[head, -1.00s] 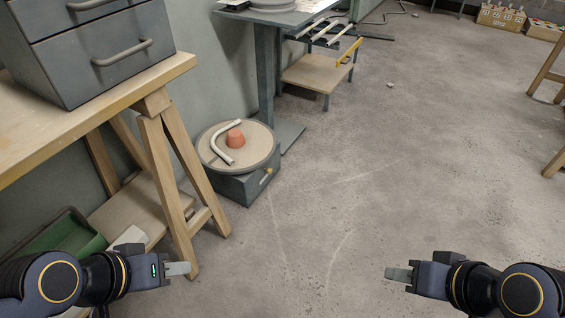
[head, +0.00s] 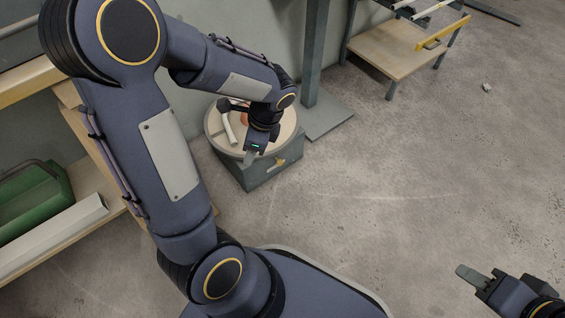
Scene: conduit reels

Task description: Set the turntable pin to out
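The turntable (head: 214,128) is a round beige disc on a dark grey box base (head: 262,176), standing on the floor beside the wall. My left gripper (head: 249,157) hangs over the front edge of the disc, a little left of and above the pin. Its fingers overlap each other, so their gap does not show. A white bent conduit (head: 228,128) and a mostly hidden orange cone (head: 244,118) sit on the disc behind my arm. My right gripper (head: 472,276) is far away at lower right, holding nothing visible.
A grey post on a floor plate (head: 325,120) stands close behind the turntable. A trestle bench with a green bin (head: 35,210) is at left.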

